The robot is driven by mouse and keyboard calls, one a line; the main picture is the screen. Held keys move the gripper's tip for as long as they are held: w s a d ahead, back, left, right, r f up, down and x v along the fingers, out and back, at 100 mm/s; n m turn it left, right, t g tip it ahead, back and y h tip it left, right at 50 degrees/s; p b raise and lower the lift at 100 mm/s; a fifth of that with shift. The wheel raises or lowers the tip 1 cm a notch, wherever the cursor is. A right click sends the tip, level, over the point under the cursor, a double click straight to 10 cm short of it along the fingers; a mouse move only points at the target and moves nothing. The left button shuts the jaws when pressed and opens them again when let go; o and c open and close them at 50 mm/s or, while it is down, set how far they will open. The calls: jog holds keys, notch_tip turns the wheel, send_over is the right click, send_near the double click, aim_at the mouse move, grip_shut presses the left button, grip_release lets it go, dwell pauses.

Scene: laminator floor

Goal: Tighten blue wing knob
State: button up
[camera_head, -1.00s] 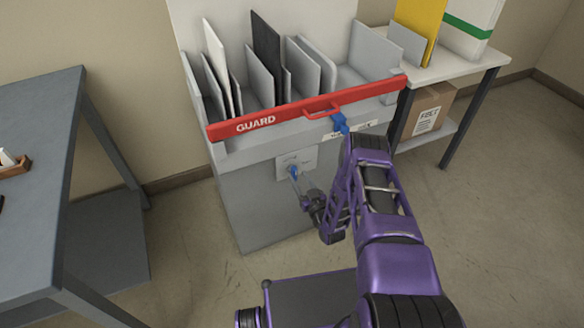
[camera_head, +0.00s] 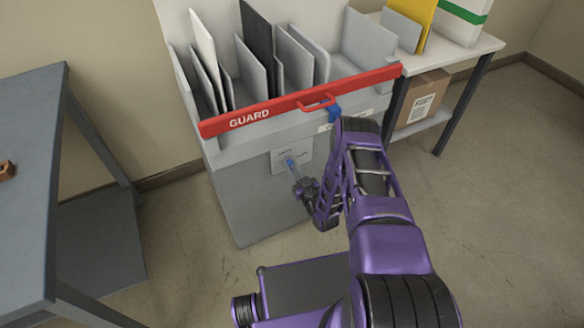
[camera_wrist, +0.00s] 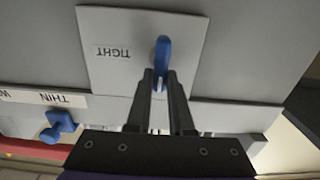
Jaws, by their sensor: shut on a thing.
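The blue wing knob (camera_wrist: 162,58) sits on a pale plate (camera_wrist: 110,45) on the machine's grey front; the plate reads TIGHT beside the knob in the wrist view. My gripper (camera_wrist: 161,76) is shut on the knob, one finger on each side of its lower part. The knob's wing points along the fingers in the wrist view. The part of the knob between the fingers is partly hidden.
A red GUARD bar (camera_head: 300,100) crosses the machine above the plate. A second blue part (camera_wrist: 58,126) is beside a THIN label (camera_wrist: 45,98). Upright panels (camera_head: 262,65) stand behind the bar. A grey table (camera_head: 30,170) is at left, a shelf table (camera_head: 455,60) at right.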

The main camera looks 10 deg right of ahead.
jog(key=shift+d+m, duration=0.1)
jog(key=shift+m, duration=0.3)
grip_shut()
jog(key=shift+w+d+f+m, duration=0.1)
jog(key=shift+d+f+m, duration=0.15)
jog(key=shift+m, duration=2.55)
jog(key=shift+w+d+f+m, duration=0.1)
jog(key=shift+d+f+m, duration=0.15)
jog(key=shift+m, duration=2.55)
jog(key=shift+d+f+m, duration=0.15)
jog(key=shift+f+m, duration=0.15)
jog(key=shift+m, duration=2.8)
jog(key=o, duration=0.8)
grip_release()
jog(key=shift+s, duration=0.15)
